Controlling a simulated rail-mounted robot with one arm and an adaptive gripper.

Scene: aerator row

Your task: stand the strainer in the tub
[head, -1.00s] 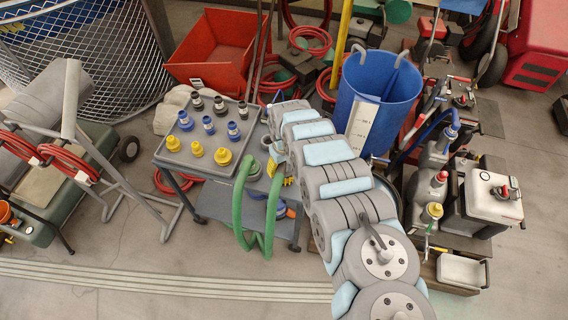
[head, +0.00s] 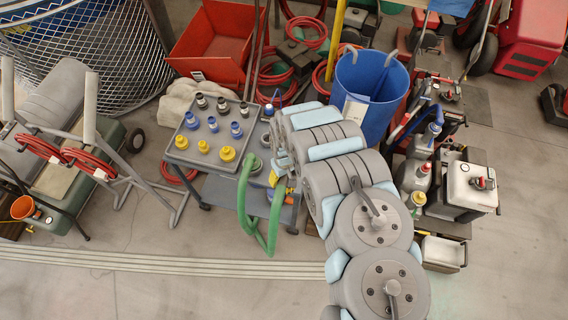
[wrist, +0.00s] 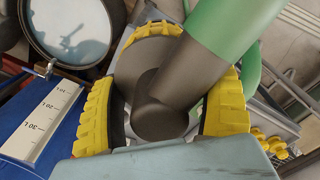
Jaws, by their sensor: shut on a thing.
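The blue tub (head: 372,92) stands behind my arm in the head view. Its rim and white litre scale (wrist: 38,125) show at the lower left of the wrist view. My gripper (wrist: 163,95) has yellow ribbed fingers, closed around a dark grey round piece that I take for the strainer (wrist: 160,118). A green hose (wrist: 222,25) runs up from it. In the head view the strainer is hidden behind my arm, and only a bit of yellow finger shows. The green hose (head: 243,205) hangs in a loop beside the cart. My gripper is left of the tub, outside it.
A grey cart (head: 196,160) holds several yellow, blue and black fittings close left of my gripper. A red bin (head: 222,45) and coiled red hoses (head: 305,32) lie behind. Jugs and a white canister (head: 470,188) stand at the right. The front floor is clear.

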